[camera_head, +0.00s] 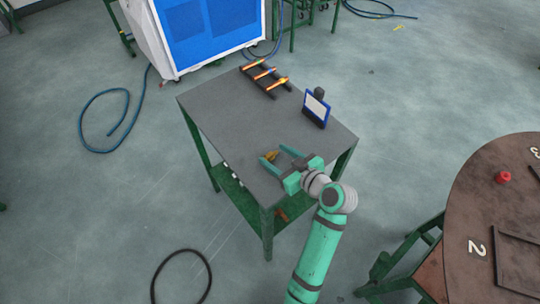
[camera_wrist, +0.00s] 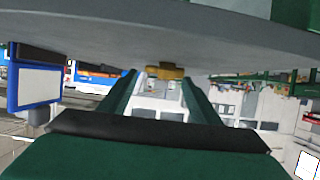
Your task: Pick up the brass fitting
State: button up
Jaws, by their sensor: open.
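The brass fitting (camera_head: 271,155) is a small yellow-brown piece on the grey tabletop (camera_head: 225,125), near its front edge. My gripper (camera_head: 274,156) reaches over the table from the front right, low over the top. Its two green fingers are spread, with the fitting between or just beyond their tips. The wrist view looks upside down, with the tabletop along the upper edge. There the fitting (camera_wrist: 165,71) shows in the gap at the far end of the open fingers (camera_wrist: 159,80). I cannot tell whether either finger touches it.
A blue-framed panel (camera_head: 316,107) stands on the table right of the fitting; it also shows in the wrist view (camera_wrist: 38,87). A dark rack with orange-lit rods (camera_head: 265,77) lies at the back. The table's left part is clear. A round brown table (camera_head: 460,205) stands at right.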

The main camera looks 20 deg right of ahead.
aim_at(272, 153)
jog(key=shift+x, duration=1.5)
jog(key=shift+f, duration=0.1)
jog(key=c, duration=1.1)
